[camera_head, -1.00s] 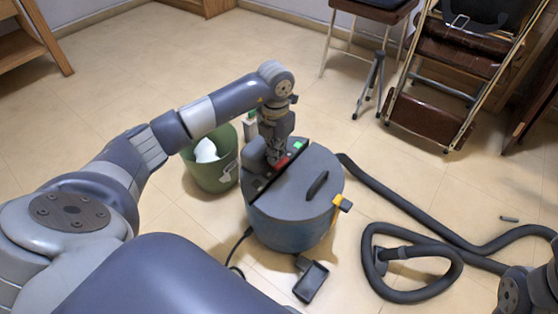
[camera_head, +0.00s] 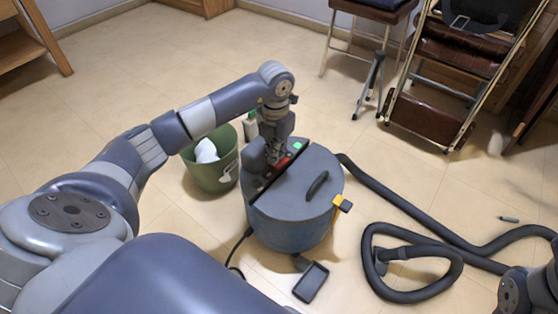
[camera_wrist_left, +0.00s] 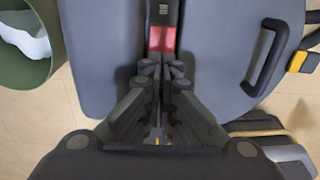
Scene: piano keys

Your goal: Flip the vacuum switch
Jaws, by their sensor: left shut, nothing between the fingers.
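The vacuum (camera_head: 290,229) is a round blue-grey canister with a grey lid on the floor, upright. Its red switch (camera_head: 283,161) sits in a dark strip across the top, near a green light (camera_head: 297,146). My left gripper (camera_head: 277,160) points down over this strip, right by the red switch, and partly hides it. In the left wrist view the red switch (camera_wrist_left: 161,39) lies just beyond the fingertips (camera_wrist_left: 162,68). The fingers are shut with nothing between them. Whether they touch the switch I cannot tell. My right gripper is out of view.
A green bin (camera_head: 211,173) with white contents and a bottle (camera_head: 250,126) stand close behind and left of the vacuum. A black hose (camera_head: 410,205) loops over the floor at right. A dark floor nozzle (camera_head: 311,282) lies in front. Folded chairs (camera_head: 445,75) stand behind.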

